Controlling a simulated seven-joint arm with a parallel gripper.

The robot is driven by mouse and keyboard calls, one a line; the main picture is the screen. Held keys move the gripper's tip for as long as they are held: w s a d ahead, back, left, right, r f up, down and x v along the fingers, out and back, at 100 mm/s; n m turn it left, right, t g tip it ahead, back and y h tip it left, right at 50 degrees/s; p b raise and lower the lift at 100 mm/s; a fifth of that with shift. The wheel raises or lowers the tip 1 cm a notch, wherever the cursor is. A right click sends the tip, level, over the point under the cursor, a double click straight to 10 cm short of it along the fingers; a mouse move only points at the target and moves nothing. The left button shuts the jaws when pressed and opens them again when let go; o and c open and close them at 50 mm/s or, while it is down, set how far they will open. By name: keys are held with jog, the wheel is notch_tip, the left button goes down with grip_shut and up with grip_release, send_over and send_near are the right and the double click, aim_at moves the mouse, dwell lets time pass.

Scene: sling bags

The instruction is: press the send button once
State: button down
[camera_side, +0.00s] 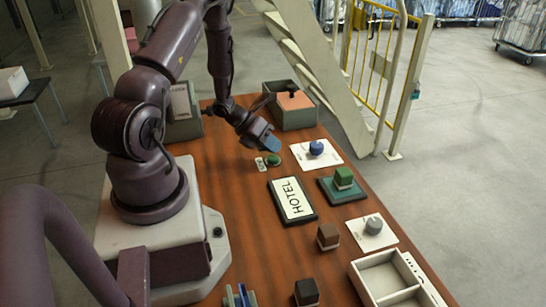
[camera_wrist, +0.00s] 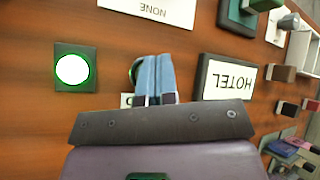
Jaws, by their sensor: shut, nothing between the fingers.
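A green round button (camera_side: 273,160) sits on the brown table in the side view, with a small white label (camera_side: 261,163) to its left, too small to read. In the wrist view the button's green edge (camera_wrist: 132,71) shows just left of my fingers, which hide most of it. My gripper (camera_side: 271,145) is shut and empty, its blue fingertips (camera_wrist: 155,62) pointing down close to the button; I cannot tell whether they touch it. A round green-rimmed light (camera_wrist: 73,70) glows white on a dark square plate to the left in the wrist view; my gripper appears to hide it in the side view.
A framed HOTEL sign (camera_side: 292,200) lies close to the button. A blue knob (camera_side: 316,148) stands on a white card, and a green block (camera_side: 344,177) on a teal base. A grey bin (camera_side: 291,116) is behind. Brown blocks (camera_side: 327,236) and a white tray (camera_side: 362,279) are in front.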

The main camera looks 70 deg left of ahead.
aim_at(272, 156)
jog(key=shift+r, duration=0.25)
jog(key=shift+r, duration=2.5)
